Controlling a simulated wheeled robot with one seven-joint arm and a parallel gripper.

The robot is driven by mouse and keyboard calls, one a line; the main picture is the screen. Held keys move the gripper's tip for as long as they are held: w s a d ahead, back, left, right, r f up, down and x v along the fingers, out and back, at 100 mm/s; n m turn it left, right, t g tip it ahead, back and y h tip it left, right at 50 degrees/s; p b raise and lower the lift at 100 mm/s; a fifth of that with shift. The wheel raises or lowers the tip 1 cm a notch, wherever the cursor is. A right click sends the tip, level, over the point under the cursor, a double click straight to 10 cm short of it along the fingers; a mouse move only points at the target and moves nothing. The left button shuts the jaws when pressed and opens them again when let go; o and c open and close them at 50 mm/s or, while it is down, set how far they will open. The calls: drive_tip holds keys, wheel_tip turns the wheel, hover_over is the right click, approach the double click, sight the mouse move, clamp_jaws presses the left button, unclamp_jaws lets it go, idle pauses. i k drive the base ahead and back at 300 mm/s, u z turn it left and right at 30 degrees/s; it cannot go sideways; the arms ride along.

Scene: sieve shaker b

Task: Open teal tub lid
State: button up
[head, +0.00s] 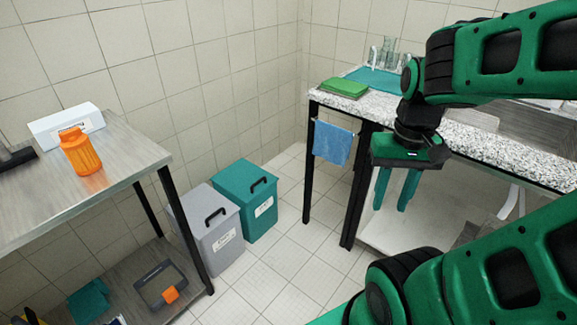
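The teal tub (262,218) stands on the tiled floor by the back wall, right of a grey tub. Its flat teal lid (238,179) looks closed and has a black handle (259,186) on top. A white label is on its front. My gripper (393,204) is to the right of the tub, pointing down in front of the granite counter, with its two teal fingers a little apart. It is well away from the lid and nothing shows between the fingers.
A grey tub (213,242) stands left of the teal one. A metal table (130,150) with an orange bottle (81,153) is at left. The granite counter (480,146) with a hanging blue cloth (334,143) is at right. Floor in front of the tubs is clear.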

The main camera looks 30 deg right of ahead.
sight(244, 179)
drive_tip(key=u, duration=0.05)
drive_tip(key=i, duration=1.6)
drive_tip(key=u, duration=0.6)
